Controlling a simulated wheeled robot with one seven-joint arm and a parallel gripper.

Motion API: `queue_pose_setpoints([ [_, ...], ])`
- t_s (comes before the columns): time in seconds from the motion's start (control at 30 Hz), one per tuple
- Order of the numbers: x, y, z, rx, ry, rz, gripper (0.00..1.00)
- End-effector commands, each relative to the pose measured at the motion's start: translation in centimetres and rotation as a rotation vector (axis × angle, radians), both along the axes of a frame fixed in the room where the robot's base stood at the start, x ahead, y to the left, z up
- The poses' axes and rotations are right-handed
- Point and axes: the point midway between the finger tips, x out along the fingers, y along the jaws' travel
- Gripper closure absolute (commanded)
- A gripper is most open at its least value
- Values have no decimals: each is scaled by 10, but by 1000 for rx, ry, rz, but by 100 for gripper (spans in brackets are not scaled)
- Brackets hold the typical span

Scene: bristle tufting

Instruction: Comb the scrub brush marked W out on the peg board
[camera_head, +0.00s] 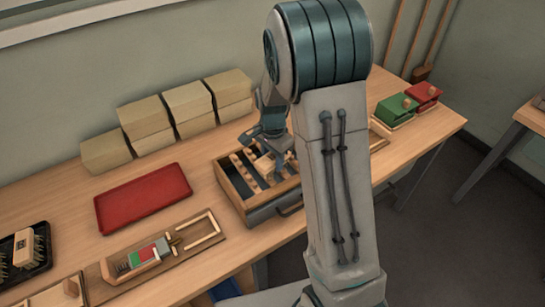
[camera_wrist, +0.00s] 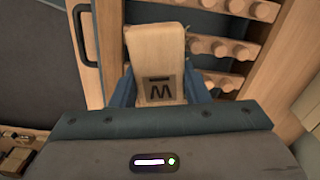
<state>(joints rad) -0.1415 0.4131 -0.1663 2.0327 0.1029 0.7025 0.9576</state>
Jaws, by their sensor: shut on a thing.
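My gripper (camera_head: 270,152) is shut on the pale wooden scrub brush (camera_wrist: 157,45). A dark W with a bar shows on the brush's back in the wrist view, between my blue fingers. In the head view the brush (camera_head: 265,166) is over the right part of the peg board (camera_head: 228,184), a wooden frame with dark strips and rows of pegs. The wrist view shows rounded wooden pegs (camera_wrist: 222,48) just right of the brush. The bristles are hidden beneath, so I cannot tell whether they touch the pegs.
A red tray (camera_head: 142,198) lies left of the board. Several cardboard boxes (camera_head: 187,103) stand behind. A black tray (camera_head: 40,269) holds another brush (camera_head: 25,246) at far left. A wooden fixture (camera_head: 180,257) lies in front. Green (camera_head: 397,109) and red (camera_head: 422,95) boxes stand at right.

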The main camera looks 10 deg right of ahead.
Motion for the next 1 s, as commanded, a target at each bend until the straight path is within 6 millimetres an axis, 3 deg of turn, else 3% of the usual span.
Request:
queue_pose_setpoints([
  [0.47, 2, 0, -5, 0, 0, 0, 77],
  [1.0, 37, 12, -3, 0, 0, 0, 77],
])
